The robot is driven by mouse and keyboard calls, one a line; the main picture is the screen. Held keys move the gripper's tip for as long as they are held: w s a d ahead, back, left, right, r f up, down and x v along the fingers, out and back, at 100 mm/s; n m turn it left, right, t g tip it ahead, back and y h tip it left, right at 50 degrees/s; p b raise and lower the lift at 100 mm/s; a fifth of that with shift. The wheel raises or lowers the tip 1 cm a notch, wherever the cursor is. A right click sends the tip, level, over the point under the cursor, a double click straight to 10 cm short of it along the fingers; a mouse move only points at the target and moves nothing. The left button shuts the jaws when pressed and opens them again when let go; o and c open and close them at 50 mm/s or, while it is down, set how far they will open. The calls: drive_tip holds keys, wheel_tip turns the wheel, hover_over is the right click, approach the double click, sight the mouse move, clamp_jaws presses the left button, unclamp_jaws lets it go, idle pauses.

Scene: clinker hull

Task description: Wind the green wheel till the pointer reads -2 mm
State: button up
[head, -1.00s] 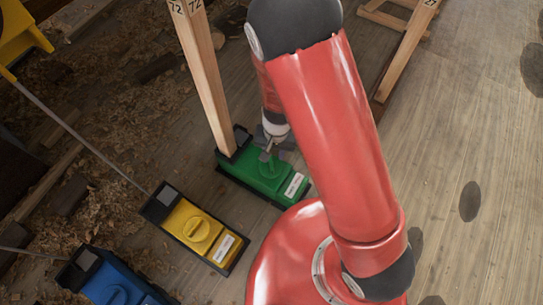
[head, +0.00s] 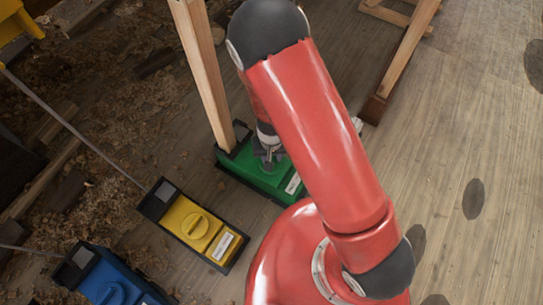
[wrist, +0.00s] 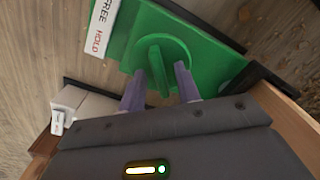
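The green wheel (wrist: 176,52) is a round disc with a raised bar handle (wrist: 155,70), set on a green box (head: 240,171) at the foot of a wooden post. My gripper (wrist: 160,86) is open, with one finger on each side of the bar. The left finger is close to the bar, and there is a gap to the right finger; I cannot tell whether either touches. In the head view my gripper (head: 268,160) hides the wheel. A white label (wrist: 102,25) on the box reads FREE and HOLD. No pointer or scale is readable.
A yellow box (head: 219,250) with its own wheel and a blue box (head: 84,259) stand to the lower left. The wooden post (head: 204,75) rises close beside my gripper. Another wooden post (head: 408,50) leans at upper right. The plank floor (head: 480,130) at right is open.

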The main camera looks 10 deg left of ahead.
clamp_jaws()
drive_tip(key=shift+r+m, duration=0.1)
drive_tip(key=shift+m, duration=0.4)
drive_tip(key=m+p, duration=0.1)
drive_tip(key=m, duration=0.1)
drive_tip(key=shift+m+p, duration=0.3)
drive_tip(key=shift+m, duration=0.1)
drive_tip(key=m+p, duration=0.1)
drive_tip(key=m, duration=0.2)
drive_tip(key=shift+m, duration=0.4)
drive_tip(key=m+p, duration=0.2)
drive_tip(key=m, duration=0.4)
drive_tip(key=shift+p, duration=0.3)
drive_tip(key=shift+m, duration=0.3)
